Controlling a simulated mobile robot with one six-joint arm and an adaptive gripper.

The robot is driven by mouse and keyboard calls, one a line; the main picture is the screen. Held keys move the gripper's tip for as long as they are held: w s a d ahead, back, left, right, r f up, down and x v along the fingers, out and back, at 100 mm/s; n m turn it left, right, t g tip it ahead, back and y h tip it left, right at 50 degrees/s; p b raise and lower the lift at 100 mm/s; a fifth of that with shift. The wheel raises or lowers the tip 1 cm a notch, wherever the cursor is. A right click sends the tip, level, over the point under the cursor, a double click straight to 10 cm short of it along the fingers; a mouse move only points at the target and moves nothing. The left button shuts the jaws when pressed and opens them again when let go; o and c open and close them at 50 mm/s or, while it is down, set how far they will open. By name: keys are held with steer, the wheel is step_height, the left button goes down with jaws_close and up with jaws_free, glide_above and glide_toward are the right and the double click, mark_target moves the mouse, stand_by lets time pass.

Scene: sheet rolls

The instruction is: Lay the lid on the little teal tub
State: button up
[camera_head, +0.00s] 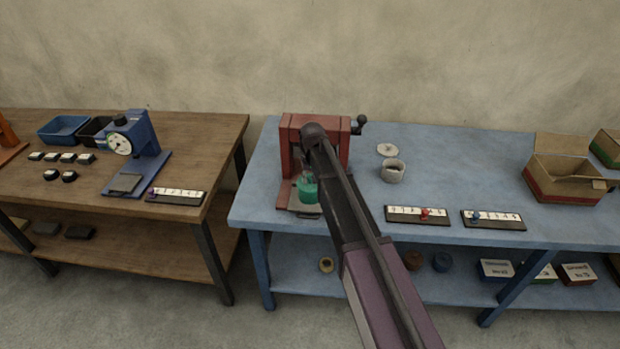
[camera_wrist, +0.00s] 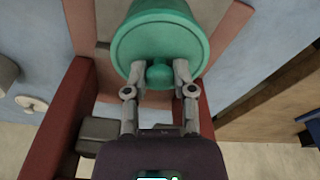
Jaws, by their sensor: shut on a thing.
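The little teal tub (camera_head: 308,194) stands upright on the base of the red frame, partly hidden behind my arm in the head view. In the wrist view my gripper (camera_wrist: 158,75) is shut on the round knob of the teal lid (camera_wrist: 126,55), one finger on each side. The lid faces the camera and the tub shows behind it, with its wall (camera_wrist: 155,8) narrowing towards the top of the picture. The lid is over the tub; I cannot tell whether it touches the rim all round.
The red frame (camera_head: 287,150) with a side crank closes in around the tub. To its right on the blue table (camera_head: 440,165) are a grey cup (camera_head: 393,171), a pale disc (camera_head: 387,150), two number strips and an open carton (camera_head: 563,184). A wooden table (camera_head: 200,150) stands left.

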steer(key=shift+f, duration=0.2)
stand_by(0.7)
steer(key=o, duration=1)
steer(key=o, duration=0.4)
steer(key=shift+r, duration=0.25)
steer(key=shift+r+p, duration=3.3)
steer(key=shift+p, duration=0.05)
